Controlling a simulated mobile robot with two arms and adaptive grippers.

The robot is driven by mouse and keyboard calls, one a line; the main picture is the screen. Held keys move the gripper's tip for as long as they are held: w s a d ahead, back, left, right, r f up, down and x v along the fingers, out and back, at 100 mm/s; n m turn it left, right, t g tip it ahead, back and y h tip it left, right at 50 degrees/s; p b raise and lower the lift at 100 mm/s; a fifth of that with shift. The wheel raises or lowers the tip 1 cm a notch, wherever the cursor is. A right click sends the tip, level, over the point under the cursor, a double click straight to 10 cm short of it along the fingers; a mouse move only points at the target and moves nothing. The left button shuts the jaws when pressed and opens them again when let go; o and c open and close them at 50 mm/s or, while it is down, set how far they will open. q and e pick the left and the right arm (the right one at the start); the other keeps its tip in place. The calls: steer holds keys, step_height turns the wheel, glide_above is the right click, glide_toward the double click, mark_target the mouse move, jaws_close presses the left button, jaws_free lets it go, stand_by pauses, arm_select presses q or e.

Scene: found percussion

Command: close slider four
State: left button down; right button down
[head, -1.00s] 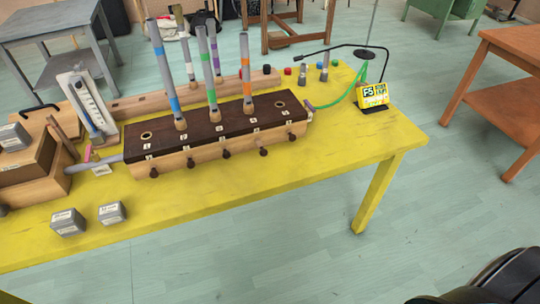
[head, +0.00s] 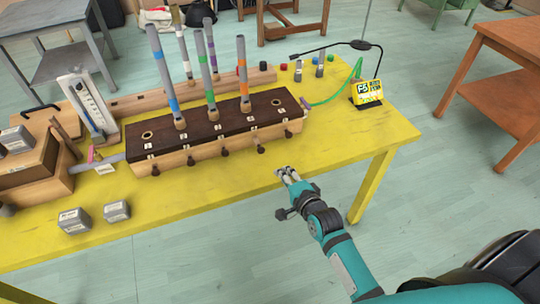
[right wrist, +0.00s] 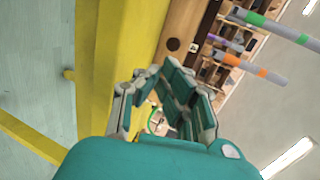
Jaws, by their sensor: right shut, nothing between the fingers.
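The wooden chest with a dark top (head: 215,125) stands on the yellow table, with a row of slider knobs along its front. The fourth knob from the left, slider four (head: 260,149), sticks out a little farther than its neighbours. My right gripper (head: 288,174) is shut and empty over the table's front edge. It is apart from the chest, in front and to the right of the fourth knob. Its fingers show in the right wrist view (right wrist: 168,97), with the chest's front (right wrist: 184,22) beyond. My left gripper is out of view.
Pipes with blue (head: 166,80), green (head: 206,75) and orange bands (head: 243,75) stand upright on the chest. A green hose (head: 335,97) leaves its right end near a yellow display (head: 367,92). Grey blocks (head: 74,221) lie at front left. The table (head: 220,195) is clear before the chest.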

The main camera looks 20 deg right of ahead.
mark_target(260, 148)
steer(key=x, duration=0.6)
steer(key=r+x, duration=0.1)
steer(key=x, duration=0.2)
steer(key=shift+w, duration=0.4)
steer(key=shift+w+b, duration=0.6)
steer(key=shift+w, duration=1.3)
